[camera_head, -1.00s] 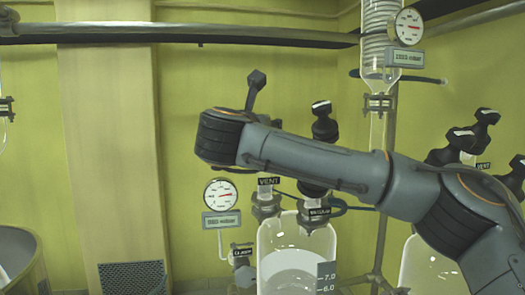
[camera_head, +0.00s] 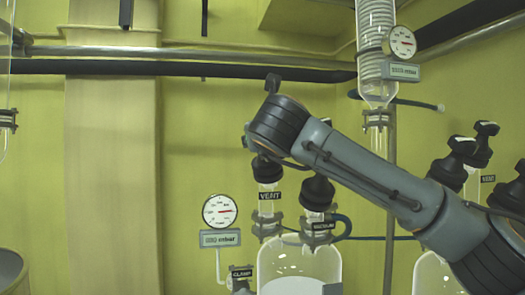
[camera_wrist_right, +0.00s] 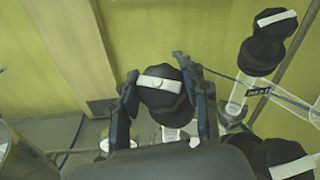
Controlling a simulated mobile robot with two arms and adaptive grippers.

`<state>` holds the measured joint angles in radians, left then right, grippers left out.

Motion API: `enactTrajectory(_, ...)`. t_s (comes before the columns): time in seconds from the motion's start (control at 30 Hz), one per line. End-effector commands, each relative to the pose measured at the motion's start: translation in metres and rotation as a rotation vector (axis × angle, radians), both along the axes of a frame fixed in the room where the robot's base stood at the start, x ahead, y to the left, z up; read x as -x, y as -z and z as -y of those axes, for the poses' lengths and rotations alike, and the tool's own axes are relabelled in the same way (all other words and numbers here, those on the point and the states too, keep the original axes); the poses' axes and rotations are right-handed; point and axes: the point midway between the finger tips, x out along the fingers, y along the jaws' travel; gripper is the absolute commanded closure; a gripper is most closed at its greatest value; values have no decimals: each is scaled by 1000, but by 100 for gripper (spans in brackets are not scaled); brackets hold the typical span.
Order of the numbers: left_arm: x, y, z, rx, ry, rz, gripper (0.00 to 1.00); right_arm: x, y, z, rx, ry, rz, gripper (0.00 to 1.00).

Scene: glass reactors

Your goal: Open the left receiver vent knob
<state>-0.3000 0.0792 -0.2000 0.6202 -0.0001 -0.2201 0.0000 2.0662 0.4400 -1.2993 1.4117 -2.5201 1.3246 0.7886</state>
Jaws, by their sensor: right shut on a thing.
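The left receiver (camera_head: 300,262) is a clear glass vessel with pale contents. Its vent knob (camera_head: 267,168) is black and sits on a glass neck above the VENT label (camera_head: 270,196). In the right wrist view the knob (camera_wrist_right: 160,88) shows a white bar across its top. My right gripper (camera_wrist_right: 167,98) has one finger on each side of this knob and is shut on it. In the head view my right wrist covers the top of the knob and most of the fingers. My left gripper is in neither view.
The vacuum valve (camera_head: 318,192) stands close right of the vent knob, partly behind my arm. A pressure gauge (camera_head: 220,211) hangs at the left. More black knobs (camera_head: 462,155) are at the right. A dark pipe (camera_head: 180,67) crosses the wall above.

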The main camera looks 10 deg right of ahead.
Motion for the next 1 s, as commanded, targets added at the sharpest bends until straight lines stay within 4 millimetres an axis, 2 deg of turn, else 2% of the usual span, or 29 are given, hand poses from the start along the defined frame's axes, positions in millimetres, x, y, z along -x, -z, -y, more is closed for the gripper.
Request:
enactTrajectory(0.03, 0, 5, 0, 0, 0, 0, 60, -1, 4, 1, 15, -38, -16, 86)
enactTrajectory(0.17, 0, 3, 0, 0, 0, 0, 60, -1, 2, 1, 70, -143, -47, 86)
enactTrajectory(0.47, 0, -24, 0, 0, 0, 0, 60, -1, -3, 0, 197, -388, -121, 86)
enactTrajectory(0.67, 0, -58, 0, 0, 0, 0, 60, -1, -6, -1, 283, -550, -170, 86)
enactTrajectory(1.0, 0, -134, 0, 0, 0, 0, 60, -1, -8, -1, 426, -828, -254, 86)
